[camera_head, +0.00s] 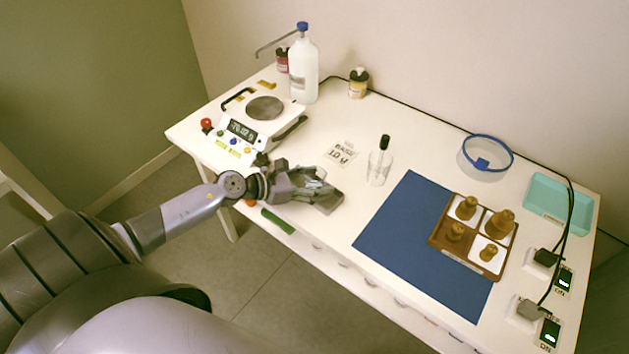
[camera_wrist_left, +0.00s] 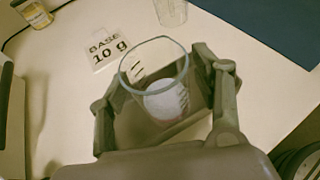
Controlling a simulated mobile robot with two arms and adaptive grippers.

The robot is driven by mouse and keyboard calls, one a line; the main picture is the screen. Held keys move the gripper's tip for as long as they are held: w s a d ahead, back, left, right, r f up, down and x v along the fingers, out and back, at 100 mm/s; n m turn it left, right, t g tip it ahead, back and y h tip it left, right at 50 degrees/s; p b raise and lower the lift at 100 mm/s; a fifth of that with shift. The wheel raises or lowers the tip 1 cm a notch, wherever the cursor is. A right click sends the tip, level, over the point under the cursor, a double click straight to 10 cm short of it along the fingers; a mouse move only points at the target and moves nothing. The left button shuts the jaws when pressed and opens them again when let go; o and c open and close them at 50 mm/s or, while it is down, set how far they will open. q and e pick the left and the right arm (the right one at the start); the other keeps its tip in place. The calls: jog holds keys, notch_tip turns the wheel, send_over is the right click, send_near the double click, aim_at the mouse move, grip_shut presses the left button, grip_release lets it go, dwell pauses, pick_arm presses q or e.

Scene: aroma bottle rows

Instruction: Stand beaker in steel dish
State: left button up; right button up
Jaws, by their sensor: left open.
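A clear glass beaker (camera_wrist_left: 183,68) stands between the two spread fingers of my left gripper (camera_wrist_left: 165,95) in the left wrist view. Its rim faces the camera, and a pale round patch shows through its bottom. In the head view the left gripper (camera_head: 318,190) is open around the beaker near the table's front edge, and the fingers largely hide the glass. A round grey metal disc (camera_head: 265,108) lies on top of the white scale (camera_head: 245,128), left of the gripper. I cannot tell whether it is a dish or the scale's plate. My right gripper is not in view.
A glass with a black-topped dropper (camera_head: 378,172) stands right of the gripper, and a "BASE 10 g" card (camera_head: 342,154) lies behind it. A white bottle (camera_head: 304,70) stands behind the scale. A blue mat (camera_head: 400,225) and a wooden tray (camera_head: 437,237) with brown bottles are farther right.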

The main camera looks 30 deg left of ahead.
pick_arm(q)
jog(key=shift+r, duration=0.2)
jog(key=shift+s+a, duration=0.15)
jog(key=shift+s, duration=0.05)
jog(key=b+v, duration=0.1)
jog(key=v, duration=0.8)
jog(key=shift+s+a+r, duration=0.1)
jog(key=shift+s+a, duration=0.05)
jog(key=shift+s, duration=0.15)
jog(key=shift+v, duration=0.9)
